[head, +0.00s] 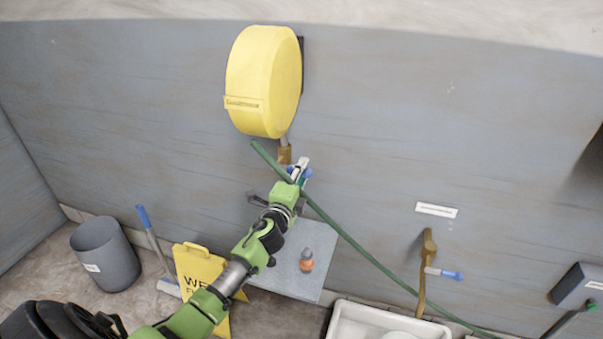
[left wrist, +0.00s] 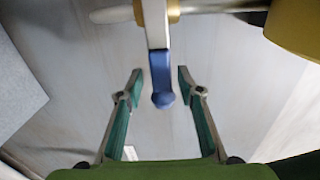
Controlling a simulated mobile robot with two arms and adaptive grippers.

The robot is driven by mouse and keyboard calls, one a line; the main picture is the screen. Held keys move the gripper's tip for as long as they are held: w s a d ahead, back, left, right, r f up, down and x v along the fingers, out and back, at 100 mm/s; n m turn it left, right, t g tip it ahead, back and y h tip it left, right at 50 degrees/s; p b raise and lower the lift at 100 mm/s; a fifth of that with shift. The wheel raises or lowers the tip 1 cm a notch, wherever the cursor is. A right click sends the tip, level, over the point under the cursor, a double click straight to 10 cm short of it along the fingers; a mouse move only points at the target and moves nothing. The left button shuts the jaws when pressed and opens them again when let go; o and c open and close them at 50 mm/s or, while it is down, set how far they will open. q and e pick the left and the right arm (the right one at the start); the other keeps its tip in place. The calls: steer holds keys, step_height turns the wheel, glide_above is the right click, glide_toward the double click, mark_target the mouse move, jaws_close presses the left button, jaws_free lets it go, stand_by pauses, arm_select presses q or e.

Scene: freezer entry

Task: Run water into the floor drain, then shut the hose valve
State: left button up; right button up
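The yellow hose reel (head: 262,82) hangs on the wall, with a brass fitting (head: 285,154) below it. A valve lever with a blue end shows in the left wrist view (left wrist: 161,94), pointing down between the spread fingers of my left gripper (left wrist: 157,74). The fingers stand apart from the lever on both sides. In the head view my left gripper (head: 299,178) is just below the fitting and partly covers the valve. A green hose (head: 355,241) slants down to the right past it. I see no floor drain. My right gripper is not in view.
A white basin (head: 340,318) and a brass tap with a blue handle (head: 445,273) are to the right. A bin (head: 105,253) and yellow floor sign (head: 196,262) stand left.

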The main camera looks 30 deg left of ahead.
arm_select(q)
steer(key=v, duration=1.2)
steer(key=shift+r, duration=0.1)
